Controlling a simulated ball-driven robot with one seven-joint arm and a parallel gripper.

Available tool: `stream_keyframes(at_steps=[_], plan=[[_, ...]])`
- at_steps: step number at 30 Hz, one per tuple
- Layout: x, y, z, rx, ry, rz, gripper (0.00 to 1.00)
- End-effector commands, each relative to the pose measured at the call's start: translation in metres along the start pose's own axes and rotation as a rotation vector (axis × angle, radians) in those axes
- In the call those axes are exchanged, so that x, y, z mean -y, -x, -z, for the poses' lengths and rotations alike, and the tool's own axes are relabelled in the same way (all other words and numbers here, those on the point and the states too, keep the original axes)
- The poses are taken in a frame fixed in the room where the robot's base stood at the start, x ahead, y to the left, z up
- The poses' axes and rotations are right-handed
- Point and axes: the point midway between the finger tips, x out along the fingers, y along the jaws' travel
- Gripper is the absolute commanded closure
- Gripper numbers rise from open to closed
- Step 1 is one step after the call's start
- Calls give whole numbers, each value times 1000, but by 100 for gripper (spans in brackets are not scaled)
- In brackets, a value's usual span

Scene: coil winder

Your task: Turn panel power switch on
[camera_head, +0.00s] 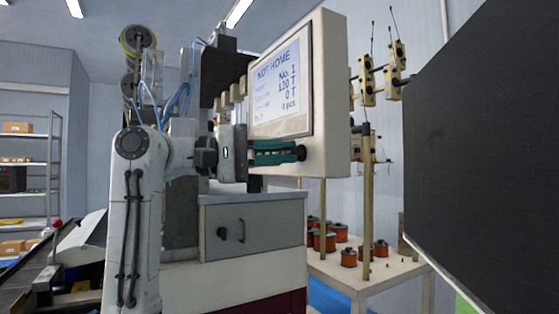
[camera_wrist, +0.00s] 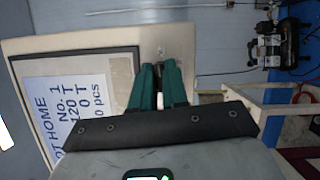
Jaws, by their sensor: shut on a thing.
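The control panel (camera_head: 328,90) is a cream box with a lit screen (camera_head: 280,85) reading "NOT HOME". It also shows rotated in the wrist view (camera_wrist: 105,45). My gripper (camera_head: 298,152) has teal fingers and reaches the panel face just below the screen. In the wrist view, its fingertips (camera_wrist: 160,72) are closed around a small dark part, the power switch (camera_wrist: 160,70), beside the screen's edge. The fingers cover most of the switch, so its on or off position cannot be told.
A grey cabinet with a drawer (camera_head: 252,232) stands below the panel. A table with copper spools (camera_head: 349,257) is behind to the right. A large dark board (camera_head: 490,150) fills the right side. Shelves (camera_head: 25,185) stand at the far left.

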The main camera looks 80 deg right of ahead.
Motion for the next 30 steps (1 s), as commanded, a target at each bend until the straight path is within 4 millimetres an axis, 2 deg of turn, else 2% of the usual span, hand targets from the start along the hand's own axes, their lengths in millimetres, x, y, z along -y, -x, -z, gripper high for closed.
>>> stream_keyframes(at_steps=[9,26,27,30], plan=[[1,0,0,0,-113,49,100],[1,0,0,0,-137,60,100],[1,0,0,0,-137,60,82],[1,0,0,0,-136,59,73]])
